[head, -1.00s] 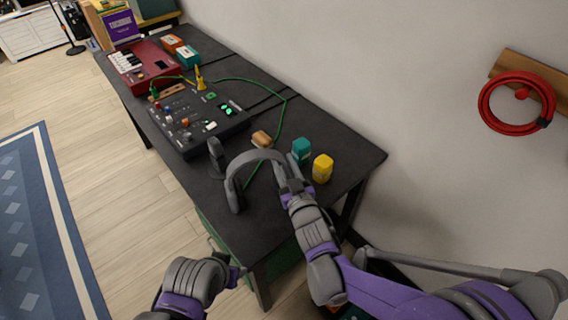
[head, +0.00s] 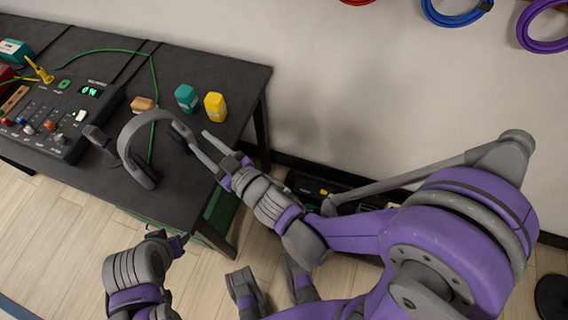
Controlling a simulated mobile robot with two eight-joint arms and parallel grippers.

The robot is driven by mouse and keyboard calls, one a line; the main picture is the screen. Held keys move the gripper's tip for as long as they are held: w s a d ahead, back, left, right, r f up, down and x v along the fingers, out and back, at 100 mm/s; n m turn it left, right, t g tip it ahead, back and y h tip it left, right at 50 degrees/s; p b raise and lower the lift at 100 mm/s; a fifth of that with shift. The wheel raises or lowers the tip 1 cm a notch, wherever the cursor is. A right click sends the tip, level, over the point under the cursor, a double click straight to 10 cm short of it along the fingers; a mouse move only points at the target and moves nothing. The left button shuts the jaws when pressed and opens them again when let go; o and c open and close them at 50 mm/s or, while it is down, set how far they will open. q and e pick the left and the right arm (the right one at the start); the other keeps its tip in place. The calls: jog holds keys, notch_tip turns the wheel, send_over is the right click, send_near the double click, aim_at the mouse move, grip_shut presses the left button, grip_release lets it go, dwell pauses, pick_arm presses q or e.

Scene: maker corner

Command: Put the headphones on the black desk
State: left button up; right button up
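The grey headphones (head: 131,133) stand on the black desk (head: 213,75) near its front right part, band up and ear cups low.
Coiled cables, one blue (head: 455,12), hang on the wall. The desk's right end is clear.

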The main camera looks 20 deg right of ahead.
jog(key=s+d+f+m+g+h, duration=0.15)
jog(key=d+h, duration=0.25)
jog(key=d, duration=0.4)
jog(key=d+f+m+g+h, duration=0.2)
jog(key=d+f+m+h, duration=0.15)
jog(key=d, duration=0.45)
jog(key=s+d+f+m+g, duration=0.1)
jog(key=s+d+g, duration=0.2)
jog(key=s, duration=0.4)
jog(key=s+d+f+g+h, duration=0.1)
jog(key=s+d+f+g, duration=0.1)
jog(key=s, duration=0.6)
jog(key=shift+s+d+f+m+g, duration=0.2)
jog(key=shift+d+m+g, duration=0.35)
jog(key=shift+g, duration=0.6)
jog(key=shift+d+r+h, duration=0.1)
jog(key=shift+h, duration=0.15)
